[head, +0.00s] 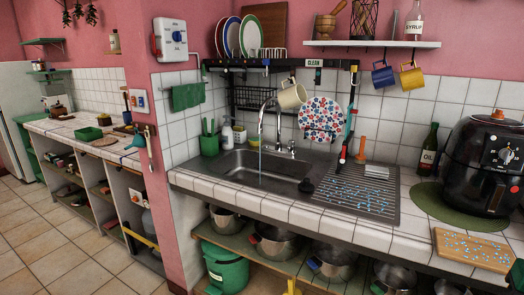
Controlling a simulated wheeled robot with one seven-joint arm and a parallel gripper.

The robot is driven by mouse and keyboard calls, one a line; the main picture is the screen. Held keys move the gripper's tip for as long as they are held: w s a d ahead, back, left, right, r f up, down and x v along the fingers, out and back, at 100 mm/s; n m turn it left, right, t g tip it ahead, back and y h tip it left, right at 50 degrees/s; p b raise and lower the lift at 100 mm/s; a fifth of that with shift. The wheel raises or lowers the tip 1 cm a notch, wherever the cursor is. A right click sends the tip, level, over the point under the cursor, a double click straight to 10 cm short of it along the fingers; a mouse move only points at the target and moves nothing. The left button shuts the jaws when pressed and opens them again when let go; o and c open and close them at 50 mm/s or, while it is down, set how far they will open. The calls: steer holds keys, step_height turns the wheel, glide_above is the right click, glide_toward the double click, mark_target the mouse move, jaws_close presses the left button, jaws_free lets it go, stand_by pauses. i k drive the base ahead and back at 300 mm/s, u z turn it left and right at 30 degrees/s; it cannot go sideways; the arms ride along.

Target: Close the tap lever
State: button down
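The chrome tap (279,125) stands at the back rim of the steel sink (238,172), left of the picture's middle. Its spout arches forward to the left. A thin bluish stream of water (260,162) hangs under the spout into the basin. A small chrome part that looks like the lever (291,147) sits beside the tap's base on the right; its exact angle is too small to tell. My gripper is not in view.
A black rack (282,67) with plates, a hanging cream mug (292,95) and a patterned round item (321,119) spans above the tap. A ribbed drain mat (352,190) lies right of the basin. An air fryer (485,165) stands far right. Pots fill the open shelf below.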

mark_target(291, 142)
steer(key=u, duration=2.1)
steer(key=i, duration=1.55)
steer(key=z, duration=2.55)
steer(key=i, duration=0.8)
steer(key=z, duration=0.05)
